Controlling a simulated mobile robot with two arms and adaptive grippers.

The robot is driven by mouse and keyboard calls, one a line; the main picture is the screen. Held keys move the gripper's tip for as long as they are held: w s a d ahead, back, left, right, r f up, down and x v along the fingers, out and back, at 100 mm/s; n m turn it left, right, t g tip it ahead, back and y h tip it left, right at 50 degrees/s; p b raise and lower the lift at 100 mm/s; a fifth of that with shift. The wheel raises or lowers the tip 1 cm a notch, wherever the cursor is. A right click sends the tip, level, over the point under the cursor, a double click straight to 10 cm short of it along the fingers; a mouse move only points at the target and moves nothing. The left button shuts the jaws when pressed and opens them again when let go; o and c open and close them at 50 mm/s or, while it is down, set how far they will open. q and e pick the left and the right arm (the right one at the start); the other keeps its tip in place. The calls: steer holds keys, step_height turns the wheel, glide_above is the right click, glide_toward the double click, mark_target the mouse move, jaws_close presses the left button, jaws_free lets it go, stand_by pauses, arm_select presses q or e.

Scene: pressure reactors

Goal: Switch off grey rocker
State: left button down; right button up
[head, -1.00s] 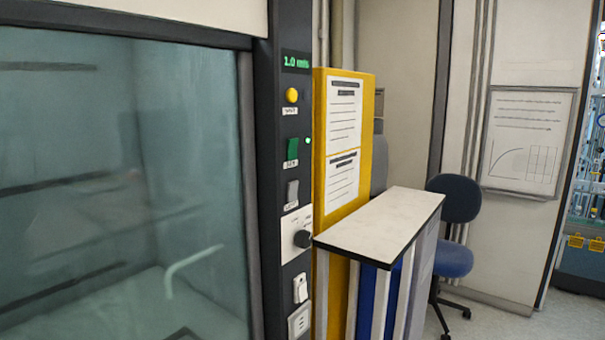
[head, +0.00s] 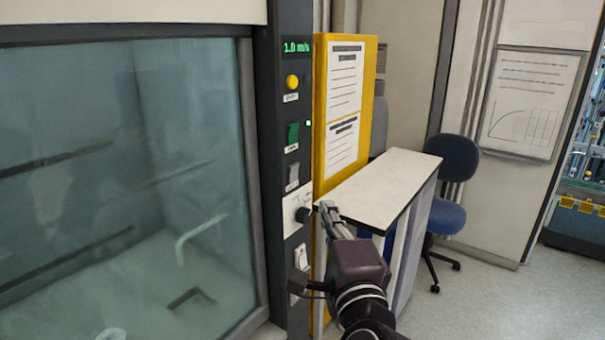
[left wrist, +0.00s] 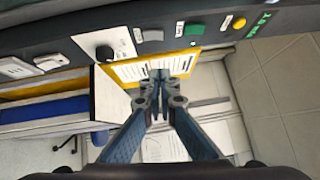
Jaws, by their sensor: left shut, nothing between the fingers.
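The grey rocker (head: 292,177) sits on the dark control column (head: 282,240) of the fume hood, below the green rocker (head: 293,137) and above the black knob (head: 302,214). The grey rocker also shows in the left wrist view (left wrist: 153,35), between the knob and the green rocker. My left gripper (head: 327,210) is shut and empty, in front of the column, lower and to the right of the grey rocker in the head view. In the left wrist view its fingertips (left wrist: 158,74) appear just below the rocker, apart from it. My right gripper is not in view.
A yellow panel (head: 330,160) with printed sheets stands right beside the column. A narrow white-topped stand (head: 390,185) juts out close to my left arm. A blue chair (head: 452,180) is behind it. The hood's glass sash (head: 120,170) fills the left.

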arm_select(q)
steer(key=shift+w, duration=0.1)
glide_toward(298, 168)
steer(key=w+d, duration=0.3)
steer(key=w, duration=0.1)
steer(key=a, duration=0.1)
steer(key=w+a, duration=0.2)
steer(key=shift+w+a+r, duration=0.1)
steer(key=shift+a+r, duration=0.15)
steer(key=shift+a, duration=0.05)
steer(key=shift+w+a+r, duration=0.1)
steer(key=shift+w+a, duration=0.05)
steer(key=shift+a, duration=0.05)
